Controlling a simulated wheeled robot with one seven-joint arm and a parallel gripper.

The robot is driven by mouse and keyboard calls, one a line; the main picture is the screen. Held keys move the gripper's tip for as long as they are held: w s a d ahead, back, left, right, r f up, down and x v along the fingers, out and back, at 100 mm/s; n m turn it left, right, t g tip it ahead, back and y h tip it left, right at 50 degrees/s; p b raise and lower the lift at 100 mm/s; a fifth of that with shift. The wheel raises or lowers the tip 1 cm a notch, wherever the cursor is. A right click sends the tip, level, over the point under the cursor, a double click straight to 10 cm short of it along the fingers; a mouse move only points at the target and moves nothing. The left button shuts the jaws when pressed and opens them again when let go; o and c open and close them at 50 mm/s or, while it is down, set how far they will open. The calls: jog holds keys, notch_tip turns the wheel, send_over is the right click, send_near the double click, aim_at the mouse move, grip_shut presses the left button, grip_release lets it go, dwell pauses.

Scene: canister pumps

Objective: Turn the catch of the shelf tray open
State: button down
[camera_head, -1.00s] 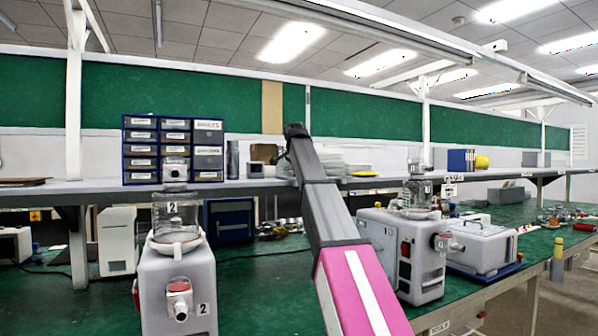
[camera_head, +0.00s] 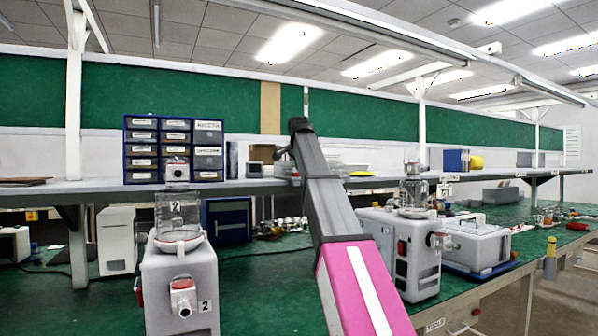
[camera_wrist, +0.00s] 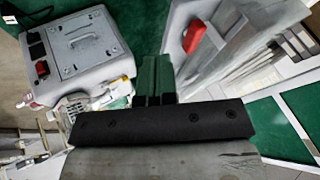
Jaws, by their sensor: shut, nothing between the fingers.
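My gripper (camera_wrist: 155,62) shows in the wrist view as two dark fingers side by side, shut and empty. In the head view my arm reaches up and away, its black end (camera_head: 298,127) in front of the wall at shelf height. The shelf tray is not clearly made out; pale stacked pieces (camera_head: 340,169) on the shelf sit partly behind my arm. In the wrist view a red catch-like piece (camera_wrist: 194,36) stands on a pale grey body, up and right of my fingertips and apart from them in the picture. I cannot tell whether it is the tray's catch.
Pump 2 (camera_head: 180,285) stands at the front left, and another canister pump (camera_head: 400,255) stands right of my arm. A lidded grey box (camera_head: 477,244) is beside it. A drawer cabinet (camera_head: 172,149) stands on the shelf (camera_head: 90,187).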

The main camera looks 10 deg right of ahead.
jog(key=a+v, duration=0.1)
jog(key=v, duration=0.7)
jog(key=m+t+y, duration=0.2)
jog(key=t+y, duration=0.6)
jog(key=t, duration=0.1)
send_near(296, 174)
jog(key=x, duration=0.7)
jog(key=shift+w+f, duration=0.1)
jog(key=shift+w, duration=0.15)
